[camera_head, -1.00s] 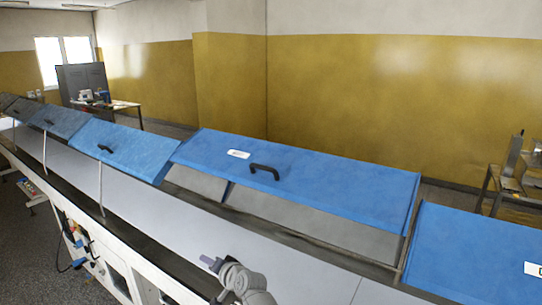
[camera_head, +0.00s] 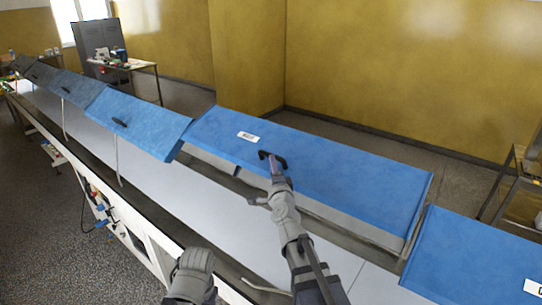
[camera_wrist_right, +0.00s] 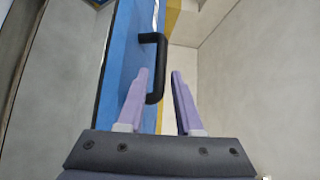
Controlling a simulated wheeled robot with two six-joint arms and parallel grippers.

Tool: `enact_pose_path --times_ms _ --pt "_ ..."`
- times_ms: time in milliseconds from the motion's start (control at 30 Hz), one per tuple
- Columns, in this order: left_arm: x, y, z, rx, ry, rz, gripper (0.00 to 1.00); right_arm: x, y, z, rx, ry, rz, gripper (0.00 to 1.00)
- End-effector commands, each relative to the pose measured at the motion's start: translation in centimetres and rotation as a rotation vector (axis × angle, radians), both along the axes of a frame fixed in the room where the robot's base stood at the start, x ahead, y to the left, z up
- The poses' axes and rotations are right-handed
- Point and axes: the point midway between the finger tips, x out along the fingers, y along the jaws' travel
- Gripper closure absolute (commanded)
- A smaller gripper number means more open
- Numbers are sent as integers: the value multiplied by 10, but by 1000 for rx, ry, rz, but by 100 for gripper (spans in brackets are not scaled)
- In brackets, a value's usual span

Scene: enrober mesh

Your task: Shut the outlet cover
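The blue cover (camera_head: 345,172) with a white label and a black handle (camera_head: 272,156) sits in the middle of the machine line in the head view. It slopes, with a gap under its lower edge, so it stands raised. The label is too small to read, so I cannot confirm it is the outlet cover. My right gripper (camera_head: 275,168) is at the handle. In the right wrist view, the right gripper's (camera_wrist_right: 160,72) pale purple fingers are open, with the handle (camera_wrist_right: 160,68) between them; contact is not clear.
More blue covers stand in line: one to the left (camera_head: 135,122) with its own handle, and one to the right (camera_head: 475,255). A grey bed (camera_head: 200,190) runs along the front below them. A table (camera_head: 130,68) stands at the back left. The yellow wall is behind.

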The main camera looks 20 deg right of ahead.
Motion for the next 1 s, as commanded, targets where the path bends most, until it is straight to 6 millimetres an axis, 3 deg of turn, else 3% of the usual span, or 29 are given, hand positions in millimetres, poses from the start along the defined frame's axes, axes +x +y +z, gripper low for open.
enact_pose_path --times_ms 300,667,933,1000 --pt "0 0 3 0 0 2 48 51 -6 3 -2 1 1 66" --pt "0 0 3 0 0 2 48 57 -7 3 -2 1 1 67" --pt "0 0 3 0 0 2 48 56 -7 3 -2 1 1 97" --pt "0 0 3 0 0 2 48 57 -7 3 -2 1 1 100"
